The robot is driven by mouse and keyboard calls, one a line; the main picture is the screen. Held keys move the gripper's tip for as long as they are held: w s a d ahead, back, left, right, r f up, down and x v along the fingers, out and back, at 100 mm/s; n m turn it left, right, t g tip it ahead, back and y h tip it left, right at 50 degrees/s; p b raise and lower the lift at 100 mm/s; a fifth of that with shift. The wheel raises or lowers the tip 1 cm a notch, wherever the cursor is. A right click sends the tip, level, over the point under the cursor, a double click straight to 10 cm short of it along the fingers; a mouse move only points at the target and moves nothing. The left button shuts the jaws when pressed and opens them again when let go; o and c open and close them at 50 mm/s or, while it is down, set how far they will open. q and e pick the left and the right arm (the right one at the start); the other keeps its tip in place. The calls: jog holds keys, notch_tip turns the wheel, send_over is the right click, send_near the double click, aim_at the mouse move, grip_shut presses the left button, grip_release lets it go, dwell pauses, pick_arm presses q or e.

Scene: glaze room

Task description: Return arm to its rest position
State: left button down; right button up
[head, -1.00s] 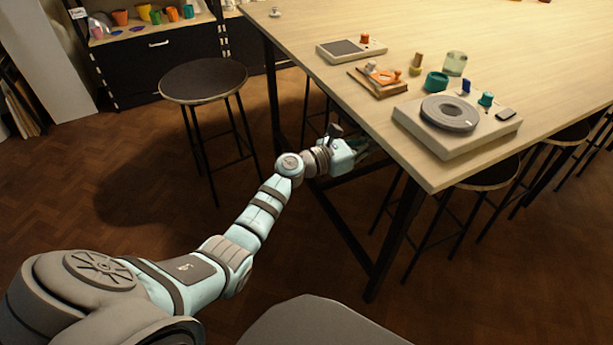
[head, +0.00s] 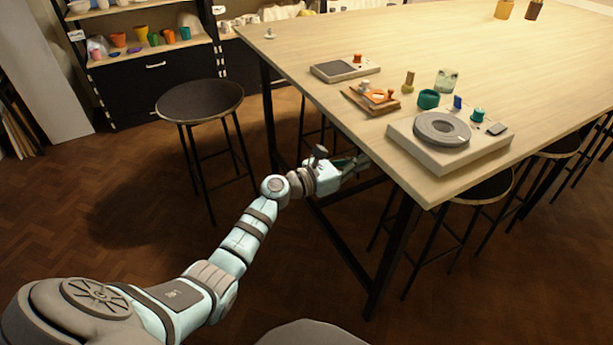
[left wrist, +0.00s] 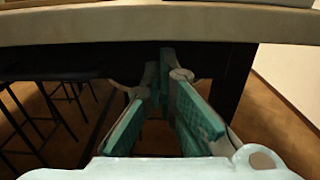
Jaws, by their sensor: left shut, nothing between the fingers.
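My left arm reaches forward from the lower left of the head view. Its gripper (head: 364,160) is by the near left edge of the wooden table (head: 400,35), lower than the tabletop, with its fingertips partly dark under the edge. In the left wrist view the green-padded fingers of the left gripper (left wrist: 165,62) come together at their tips, with nothing between them. The table's edge (left wrist: 160,25) crosses the top of that view, above the fingers. My right gripper is not in view.
On the table stand a banding wheel on a pale base (head: 405,140), a flat grey-topped device (head: 322,72), and small pots and tools. A round black stool (head: 199,100) stands left of the table. More stools are at the right. Floor (head: 130,200) left of the arm is clear.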

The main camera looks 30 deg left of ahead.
pick_arm(q)
jog(key=v, duration=1.1)
jog(key=w+a+f+n+t+y, duration=0.25)
jog(key=a+f+n+y, duration=0.35)
jog(key=n, duration=0.8)
jog(key=s+a+f+n+g+y+p, duration=0.2)
jog(key=s+a+f+n+g+y, duration=0.3)
jog(key=f+n, duration=0.55)
jog(key=s+a+f+n+g+y+p, duration=0.1)
jog(key=s+a+f+n+g+p, duration=0.15)
jog(key=s+f+n, duration=0.6)
jog(key=s+d+f+n+g+p, duration=0.25)
jog(key=s+f+n+g, duration=0.3)
jog(key=s+f, duration=0.85)
jog(key=s+d+f+n+g+h+p, duration=0.1)
jog(key=s+d, duration=0.4)
jog(key=s, duration=0.6)
jog(key=s+d+f+n+g+h+p, duration=0.1)
jog(key=s+d, duration=0.4)
jog(key=s, duration=0.6)
jog(key=shift+n+g, duration=0.65)
jog(key=shift+g, duration=0.2)
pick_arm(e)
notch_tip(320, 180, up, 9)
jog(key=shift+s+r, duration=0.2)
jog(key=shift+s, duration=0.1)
